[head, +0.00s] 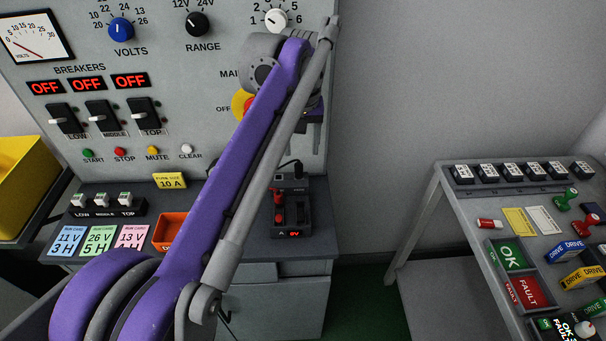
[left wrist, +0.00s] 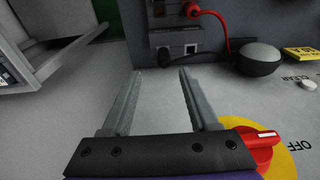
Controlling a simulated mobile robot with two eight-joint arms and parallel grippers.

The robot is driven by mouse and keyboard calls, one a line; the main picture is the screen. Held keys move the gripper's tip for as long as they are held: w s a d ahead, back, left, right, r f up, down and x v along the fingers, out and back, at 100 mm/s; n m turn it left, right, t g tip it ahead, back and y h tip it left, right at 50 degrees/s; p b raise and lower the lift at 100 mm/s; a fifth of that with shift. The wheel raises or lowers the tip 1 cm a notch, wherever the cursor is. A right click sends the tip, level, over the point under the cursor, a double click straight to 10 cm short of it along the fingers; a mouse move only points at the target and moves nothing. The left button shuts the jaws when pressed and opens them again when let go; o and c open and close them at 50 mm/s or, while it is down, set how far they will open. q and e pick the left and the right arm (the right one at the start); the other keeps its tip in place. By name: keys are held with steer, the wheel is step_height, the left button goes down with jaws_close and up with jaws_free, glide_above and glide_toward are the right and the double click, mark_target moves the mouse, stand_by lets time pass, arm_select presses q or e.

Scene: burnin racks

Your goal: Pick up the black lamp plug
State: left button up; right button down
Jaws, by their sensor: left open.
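A small black piece with a thin dark cable (head: 296,165) stands above the dark tester (head: 289,233) on the bench in the head view; it may be the black lamp plug, but I cannot be sure. My left gripper (head: 316,136) is in front of the panel, above the tester, partly hidden by my purple arm. In the left wrist view its two fingers (left wrist: 157,72) are apart with nothing between them. My right gripper is not in view.
The panel's yellow-ringed red main switch (head: 243,104) is close beside my left gripper; it also shows in the left wrist view (left wrist: 258,145). A yellow fuse card (head: 170,181) and an orange tray (head: 168,231) are on the bench. A side table (head: 466,214) stands right, past a floor gap.

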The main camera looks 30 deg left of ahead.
mark_target(299, 164)
arm_select(q)
steer(key=f, duration=0.2)
steer(key=f+b, duration=0.1)
steer(key=f, duration=0.2)
steer(key=a+f, duration=0.1)
steer(key=f, duration=0.1)
steer(key=shift+w+f, duration=0.2)
steer(key=shift+f, duration=0.1)
steer(key=shift+c, duration=0.3)
jaws_close()
